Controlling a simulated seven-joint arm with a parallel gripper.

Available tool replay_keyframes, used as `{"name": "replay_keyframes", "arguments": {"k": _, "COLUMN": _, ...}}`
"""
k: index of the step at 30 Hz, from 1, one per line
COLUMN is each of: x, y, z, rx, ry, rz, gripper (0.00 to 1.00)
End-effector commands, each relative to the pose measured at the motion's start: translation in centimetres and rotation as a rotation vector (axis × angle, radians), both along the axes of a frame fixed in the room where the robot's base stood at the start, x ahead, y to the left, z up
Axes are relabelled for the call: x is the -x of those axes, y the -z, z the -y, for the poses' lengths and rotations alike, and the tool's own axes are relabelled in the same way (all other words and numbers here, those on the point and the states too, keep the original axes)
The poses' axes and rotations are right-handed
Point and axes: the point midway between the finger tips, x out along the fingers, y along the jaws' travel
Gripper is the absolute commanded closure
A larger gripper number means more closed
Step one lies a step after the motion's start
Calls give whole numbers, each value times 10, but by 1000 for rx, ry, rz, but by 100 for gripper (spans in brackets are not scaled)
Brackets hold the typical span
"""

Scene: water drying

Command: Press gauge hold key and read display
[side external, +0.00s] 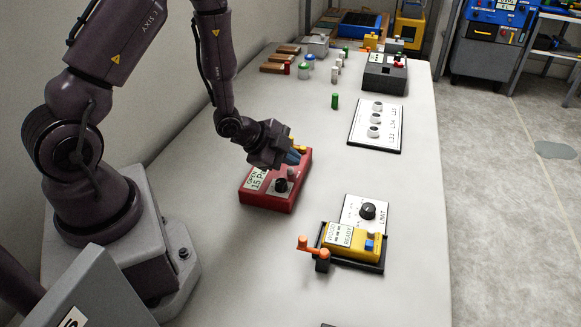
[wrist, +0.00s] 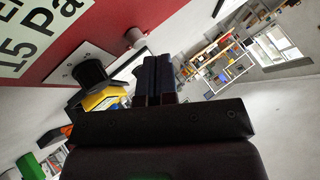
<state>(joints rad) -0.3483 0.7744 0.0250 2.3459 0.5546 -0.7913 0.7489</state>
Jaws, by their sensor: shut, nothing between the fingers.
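The red box (side external: 266,200) sits on the table under my gripper, with a white label reading "OPEN" and "15 Pa" (side external: 257,179). A black knob (side external: 281,185) stands on its grey panel; the knob also shows in the wrist view (wrist: 90,72). A small pale round key (wrist: 134,38) stands up from the red face near my fingertips. My gripper (side external: 293,157) is shut and empty, just above the box's far part. Its blue-dark fingers (wrist: 158,75) appear close together in the wrist view. I cannot tell whether they touch the key.
A yellow meter (side external: 350,243) reading "WOOD" and "READY" sits in a black cradle nearer the camera, beside an orange-handled crank (side external: 317,247). A white knob plate (side external: 366,212) lies behind it. A three-socket plate (side external: 375,126) and small bottles (side external: 304,70) stand farther back.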

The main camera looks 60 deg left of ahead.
Motion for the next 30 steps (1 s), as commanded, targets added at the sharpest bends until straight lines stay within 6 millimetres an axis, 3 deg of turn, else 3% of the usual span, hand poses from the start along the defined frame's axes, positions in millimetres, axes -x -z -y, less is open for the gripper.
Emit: {"name": "replay_keyframes", "arguments": {"k": 30, "x": 0, "y": 10, "z": 0, "rx": -1, "ry": -1, "rz": -1, "gripper": 100}}
